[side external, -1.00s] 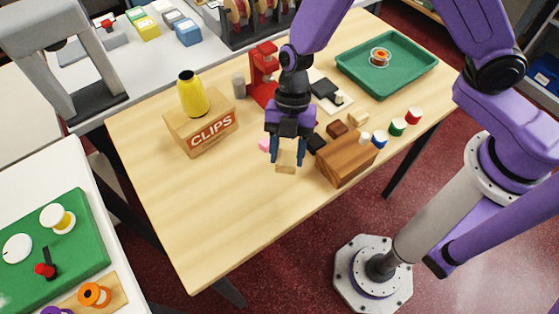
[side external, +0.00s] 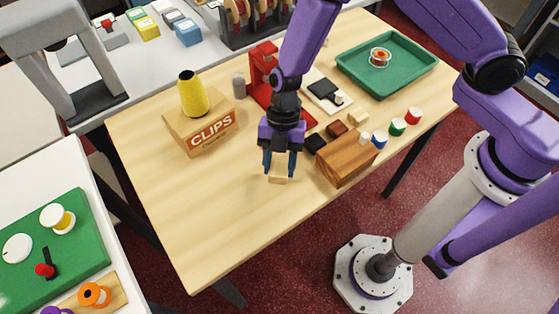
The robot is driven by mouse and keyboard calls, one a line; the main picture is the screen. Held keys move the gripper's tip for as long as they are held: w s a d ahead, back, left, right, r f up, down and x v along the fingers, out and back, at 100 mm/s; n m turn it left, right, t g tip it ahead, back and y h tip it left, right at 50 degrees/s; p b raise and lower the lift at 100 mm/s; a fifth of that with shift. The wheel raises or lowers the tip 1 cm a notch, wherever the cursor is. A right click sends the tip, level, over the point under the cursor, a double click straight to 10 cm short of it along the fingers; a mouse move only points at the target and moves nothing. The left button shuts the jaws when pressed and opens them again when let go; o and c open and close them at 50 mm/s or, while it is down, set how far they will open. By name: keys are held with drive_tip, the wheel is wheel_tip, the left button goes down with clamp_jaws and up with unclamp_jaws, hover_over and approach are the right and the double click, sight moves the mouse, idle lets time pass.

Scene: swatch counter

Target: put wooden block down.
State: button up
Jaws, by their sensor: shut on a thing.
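My gripper (side external: 280,171) is in the middle of the table, left of the brown wooden box, with its fingers pointing down. It is shut on a pale wooden block (side external: 280,175), which sits between the blue fingertips. The block is at or very near the table top (side external: 215,220); I cannot tell whether it touches. The fingers hide part of the block.
The brown wooden box (side external: 346,160) stands close on the right, with dark blocks (side external: 315,143) behind it. Several colored spools (side external: 397,127) stand further right. A CLIPS box (side external: 205,130) with a yellow cone (side external: 192,94) is at left. A red stand (side external: 264,75) is behind. The front left table is clear.

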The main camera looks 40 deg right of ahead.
drive_tip(key=o, duration=1)
drive_tip(key=shift+o, duration=0.2)
drive_tip(key=v, duration=1.2)
drive_tip(key=s+d+r+m+t+h, duration=0.1)
drive_tip(key=s+d+r+m, duration=0.4)
drive_tip(key=s+d+m, duration=0.2)
drive_tip(key=s+d+r+m+t+h, duration=0.1)
drive_tip(key=s+d+r+m+t, duration=0.1)
drive_tip(key=s+d+r+m, duration=0.4)
drive_tip(key=s+d+m, duration=0.1)
drive_tip(key=s+d, duration=0.4)
drive_tip(key=d, duration=0.3)
drive_tip(key=shift+s+r+h, duration=0.25)
drive_tip(key=shift+s+h, duration=0.15)
